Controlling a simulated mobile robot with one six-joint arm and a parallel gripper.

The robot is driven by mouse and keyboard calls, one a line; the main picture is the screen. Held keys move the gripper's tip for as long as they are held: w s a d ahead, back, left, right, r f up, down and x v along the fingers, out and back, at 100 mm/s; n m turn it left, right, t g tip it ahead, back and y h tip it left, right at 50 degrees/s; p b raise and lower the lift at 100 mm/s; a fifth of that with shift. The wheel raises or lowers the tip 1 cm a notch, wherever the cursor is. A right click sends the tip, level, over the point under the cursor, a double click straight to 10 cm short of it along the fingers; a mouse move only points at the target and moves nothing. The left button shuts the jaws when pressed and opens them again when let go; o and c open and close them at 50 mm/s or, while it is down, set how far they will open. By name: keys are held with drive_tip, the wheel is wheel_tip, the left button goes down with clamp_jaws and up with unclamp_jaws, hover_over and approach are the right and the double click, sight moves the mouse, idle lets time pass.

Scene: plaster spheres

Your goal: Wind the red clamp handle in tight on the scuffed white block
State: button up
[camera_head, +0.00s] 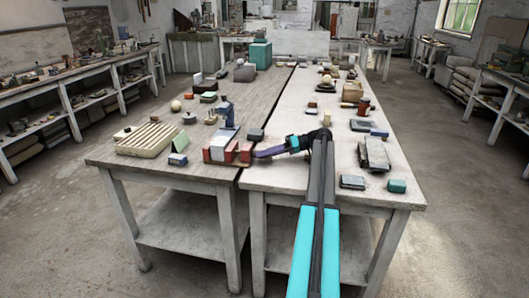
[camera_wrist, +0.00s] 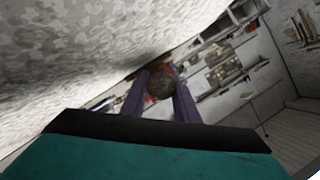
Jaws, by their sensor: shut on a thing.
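The clamp (camera_head: 208,154) has red parts and stands at the front edge of the left table. The white block (camera_head: 219,146) sits between its red parts; scuffs are too small to make out. My gripper (camera_head: 257,154) reaches in from the right, its purple fingers level with the clamp's right side. The red handle (camera_head: 245,153) shows at the fingertips. In the wrist view my gripper (camera_wrist: 160,88) is shut on a dark, round end, which I take to be the handle's. Whether the clamp's jaw touches the block is not clear.
A dark grey block (camera_head: 256,134) is close behind my fingers. A seam divides the two tables.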

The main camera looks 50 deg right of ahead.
drive_tip(key=shift+s+f+m+y+p, duration=0.2)
drive_tip(key=shift+m+y+p, duration=0.1)
drive_tip(key=shift+m, duration=0.1)
drive_tip(key=shift+a, duration=0.1)
drive_tip(key=o, duration=0.8)
drive_tip(key=shift+w, duration=0.1)
drive_tip(key=shift+r, duration=0.15)
